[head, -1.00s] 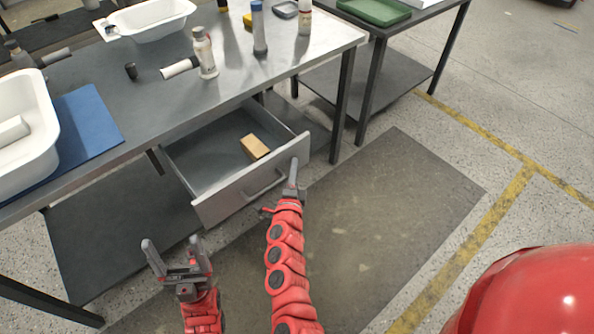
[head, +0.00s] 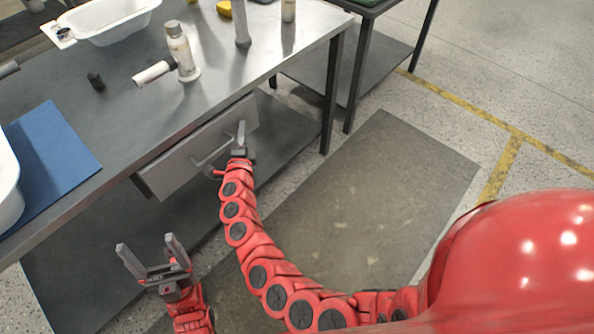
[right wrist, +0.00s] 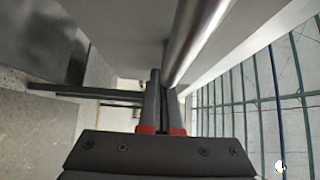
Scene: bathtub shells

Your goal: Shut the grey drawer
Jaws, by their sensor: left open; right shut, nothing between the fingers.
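The grey drawer (head: 180,166) sits under the steel table with its front panel close below the tabletop edge. Its inside is hidden in the head view. Its bar handle (head: 212,153) is on the front and also shows large in the right wrist view (right wrist: 195,35). My right gripper (head: 241,127) is shut and empty, with its fingertips at the drawer front just right of the handle. Whether they touch the panel is hard to tell. Its closed fingers also show in the right wrist view (right wrist: 159,85). My left gripper (head: 146,244) is open and empty, low in front of the table.
The steel table (head: 120,115) carries a white tub shell (head: 115,22), a blue mat (head: 50,150), a bottle (head: 182,50) and a white cylinder (head: 153,73). A lower shelf (head: 85,245) lies beneath. A second table stands at the back right. The floor mat (head: 350,200) is clear.

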